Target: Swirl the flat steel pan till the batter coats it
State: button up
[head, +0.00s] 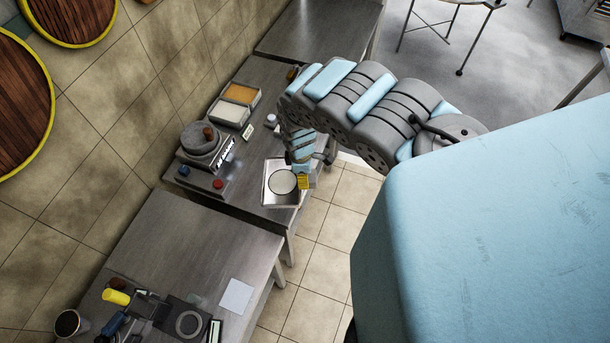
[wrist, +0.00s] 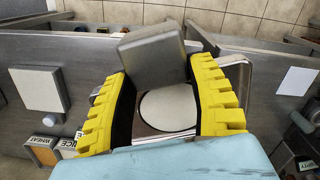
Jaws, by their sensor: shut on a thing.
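The flat steel pan (head: 271,199) is a shallow square tray with a raised rim, at the front edge of the middle counter. A round pale patch of batter (head: 282,181) lies in it, with bare steel around it. In the wrist view the batter (wrist: 167,110) shows between my yellow fingers, inside the pan's rim (wrist: 165,139). My gripper (head: 304,181) is at the pan's right side, and it also shows in the wrist view (wrist: 158,68). It is shut on a grey block-like part (wrist: 153,52), apparently the pan's handle. The exact contact is hidden.
A stove-like unit (head: 203,145) with red and blue knobs stands behind the pan. Two trays (head: 240,94), one with orange contents, are further along the counter. A nearer counter (head: 190,240) holds a white sheet (head: 236,296) and a dark cup (head: 68,322). Tiled floor lies in front.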

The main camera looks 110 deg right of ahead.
jog(key=shift+w+d+r+g+b, duration=0.15)
jog(key=shift+g+b, duration=0.15)
jog(key=shift+b, duration=0.15)
jog(key=shift+w+r+y+b, duration=0.2)
jog(key=shift+y+b, duration=0.1)
jog(key=shift+b, duration=0.2)
jog(key=shift+r+g+b, duration=0.3)
jog(key=shift+g, duration=0.2)
jog(key=shift+s+f+t+p, duration=0.2)
jog(key=shift+t+p, duration=0.2)
jog(key=shift+p, duration=0.85)
jog(key=shift+f, duration=0.1)
jog(key=shift+s+a+f+t, duration=0.2)
jog(key=shift+s+f+t, duration=0.1)
jog(key=shift+t, duration=0.1)
jog(key=shift+f+t+h, duration=0.3)
jog(key=shift+t+h, duration=0.1)
jog(key=shift+t, duration=0.1)
jog(key=shift+d+f+y+b, duration=0.15)
jog(key=shift+y+b, duration=0.15)
jog(key=shift+b, duration=0.45)
dwell(0.9)
jog(key=shift+s+d+t+y+b, duration=0.1)
jog(key=shift+d+t+y+b, duration=0.15)
jog(key=shift+y+b, duration=0.7)
jog(key=shift+s+d+t+y+b, duration=0.1)
jog(key=shift+t+y+b, duration=0.2)
jog(key=shift+b, duration=1.25)
